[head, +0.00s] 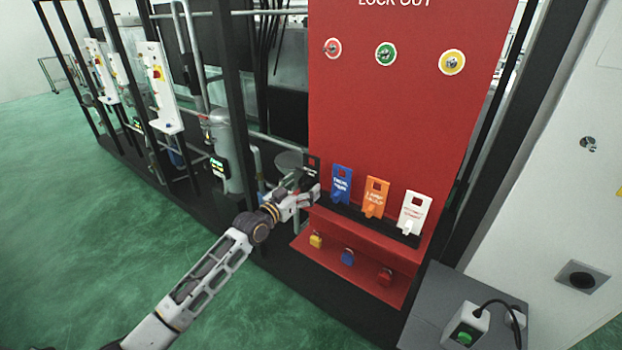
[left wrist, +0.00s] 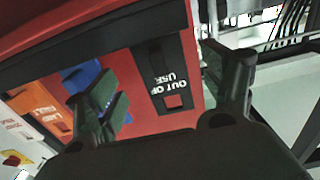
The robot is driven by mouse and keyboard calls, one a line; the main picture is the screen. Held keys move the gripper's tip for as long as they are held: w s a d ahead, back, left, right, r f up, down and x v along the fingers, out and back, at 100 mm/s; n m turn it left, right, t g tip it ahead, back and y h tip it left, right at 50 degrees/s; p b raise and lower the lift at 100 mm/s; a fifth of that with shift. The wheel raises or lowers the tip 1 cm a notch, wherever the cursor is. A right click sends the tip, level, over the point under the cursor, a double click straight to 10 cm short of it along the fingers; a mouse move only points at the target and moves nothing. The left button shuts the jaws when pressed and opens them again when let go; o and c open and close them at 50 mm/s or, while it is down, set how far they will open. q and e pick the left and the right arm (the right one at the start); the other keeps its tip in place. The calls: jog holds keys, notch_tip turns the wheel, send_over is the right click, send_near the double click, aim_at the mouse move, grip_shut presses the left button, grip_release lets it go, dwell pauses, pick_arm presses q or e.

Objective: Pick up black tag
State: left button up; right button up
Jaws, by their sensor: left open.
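The black tag (head: 312,163) stands at the left end of the row of tags on the red lock-out board, partly hidden by my left gripper (head: 308,188). In the left wrist view the black tag (left wrist: 161,62) shows white "OUT OF USE" lettering and a red square opening. There, my left gripper (left wrist: 175,85) is open, with one finger on each side of the tag in the picture. I cannot tell whether either finger touches it. My right gripper is not in view.
Blue (head: 341,180), orange (head: 375,195) and white (head: 413,211) tags stand to the right in the black rack (head: 352,212). Several coloured padlocks hang below. A black frame post (head: 232,90) rises left of the board. A grey box (head: 440,285) stands at lower right.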

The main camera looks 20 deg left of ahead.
aim_at(311, 179)
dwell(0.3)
pick_arm(q)
jog(key=shift+p+x, duration=0.55)
jog(key=shift+x, duration=2.05)
jog(key=shift+c, duration=0.2)
jog(key=c, duration=1.1)
jog(key=shift+r+b, duration=0.35)
jog(key=shift+r, duration=4.65)
